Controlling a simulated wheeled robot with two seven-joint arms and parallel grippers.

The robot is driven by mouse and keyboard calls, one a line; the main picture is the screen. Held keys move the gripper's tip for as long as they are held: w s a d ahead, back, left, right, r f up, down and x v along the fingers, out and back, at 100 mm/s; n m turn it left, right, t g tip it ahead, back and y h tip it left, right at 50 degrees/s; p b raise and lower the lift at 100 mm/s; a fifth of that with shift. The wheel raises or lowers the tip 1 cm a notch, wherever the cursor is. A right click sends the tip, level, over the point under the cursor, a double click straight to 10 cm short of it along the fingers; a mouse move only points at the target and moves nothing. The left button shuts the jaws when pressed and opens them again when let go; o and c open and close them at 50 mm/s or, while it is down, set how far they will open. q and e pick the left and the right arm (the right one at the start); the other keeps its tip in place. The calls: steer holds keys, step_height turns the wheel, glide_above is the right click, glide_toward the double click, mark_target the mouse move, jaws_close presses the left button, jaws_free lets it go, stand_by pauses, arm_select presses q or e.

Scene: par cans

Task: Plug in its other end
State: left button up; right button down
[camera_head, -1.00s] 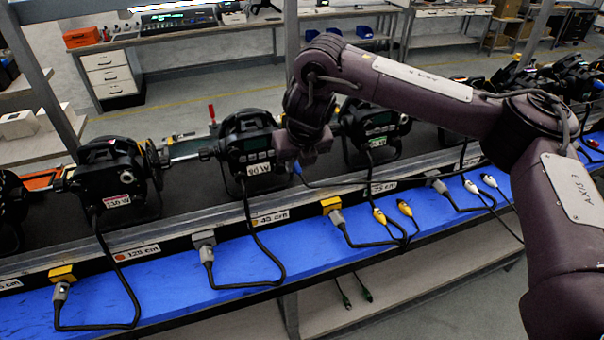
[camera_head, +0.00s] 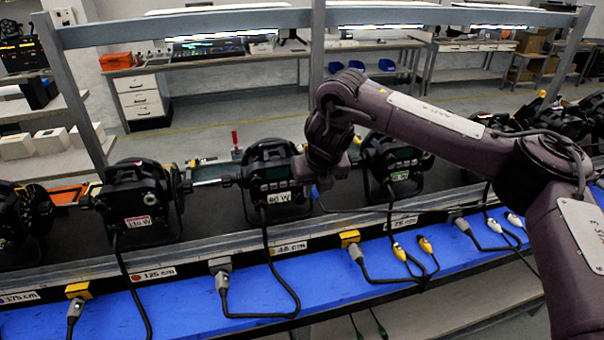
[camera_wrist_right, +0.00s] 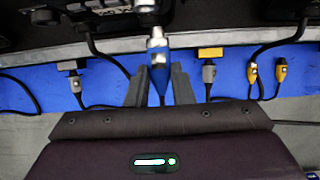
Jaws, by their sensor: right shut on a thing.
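My right gripper (camera_head: 318,180) is beside the right side of a black par can (camera_head: 272,172) whose label seems to read 90 W. In the right wrist view its fingers (camera_wrist_right: 158,88) are shut on a blue plug (camera_wrist_right: 157,72) with a silver tip. The plug's tip points at a pale round fitting (camera_wrist_right: 148,8) at the top edge; I cannot tell whether they touch. The blue plug (camera_head: 316,192) shows only slightly in the head view. A dark cable (camera_head: 350,210) runs right from near the gripper. My left gripper is not in view.
A row of par cans, such as a red-labelled one (camera_head: 140,205), stands on a dark shelf. Below it, a blue strip (camera_head: 190,312) carries cables, grey and yellow sockets (camera_head: 349,238) and loose yellow plugs (camera_head: 425,244). White plugs (camera_head: 494,225) lie further right.

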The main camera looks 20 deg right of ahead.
steer(key=shift+w+a, duration=0.2)
steer(key=shift+w, duration=0.35)
steer(key=shift+w+a, duration=0.2)
steer(key=shift+w, duration=0.35)
steer(key=shift+r+p, duration=0.1)
steer(key=shift+p, duration=0.3)
steer(key=shift+w, duration=1.1)
stand_by(0.3)
steer(key=c, duration=1.2)
jaws_free()
